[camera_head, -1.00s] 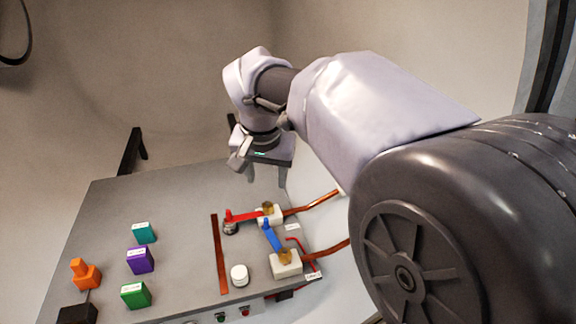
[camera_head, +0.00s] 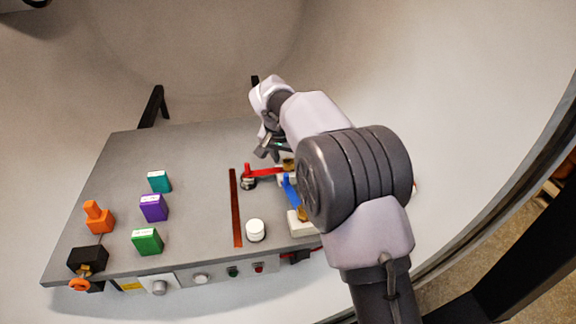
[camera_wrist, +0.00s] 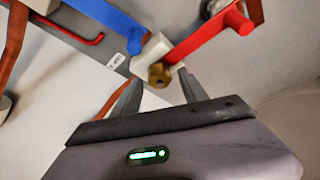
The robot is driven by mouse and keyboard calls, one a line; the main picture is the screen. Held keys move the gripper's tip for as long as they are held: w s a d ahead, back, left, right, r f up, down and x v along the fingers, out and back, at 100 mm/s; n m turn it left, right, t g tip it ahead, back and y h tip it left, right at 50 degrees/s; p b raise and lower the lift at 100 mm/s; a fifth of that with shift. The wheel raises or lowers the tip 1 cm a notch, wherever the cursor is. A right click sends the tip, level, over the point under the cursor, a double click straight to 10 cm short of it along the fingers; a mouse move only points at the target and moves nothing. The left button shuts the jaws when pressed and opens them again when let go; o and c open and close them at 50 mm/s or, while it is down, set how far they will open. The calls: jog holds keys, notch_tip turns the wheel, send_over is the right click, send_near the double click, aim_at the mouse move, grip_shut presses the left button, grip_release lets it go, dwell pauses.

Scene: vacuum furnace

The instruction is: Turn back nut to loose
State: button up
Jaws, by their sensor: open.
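The back nut (camera_head: 288,163) is brass and sits on a white block at the table's back right, at the end of the red bar (camera_head: 265,172). It also shows in the wrist view (camera_wrist: 158,76). My gripper (camera_head: 272,153) is just above and left of this nut in the head view. In the wrist view its two fingers are apart, one on each side of the nut; I cannot tell whether they reach down around it. The gripper is empty. A second brass nut (camera_head: 303,213) on the front white block (camera_head: 297,226) is partly hidden by my arm.
A blue bar (camera_head: 290,191) runs between the two blocks, close to the back nut. A white cap (camera_head: 255,230) and a copper strip (camera_head: 236,208) lie left of them. Teal (camera_head: 159,181), purple (camera_head: 153,207) and green (camera_head: 147,241) boxes stand further left.

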jog(key=shift+w+d+f, duration=0.1)
jog(key=shift+w+f, duration=0.05)
jog(key=shift+f, duration=0.15)
grip_shut()
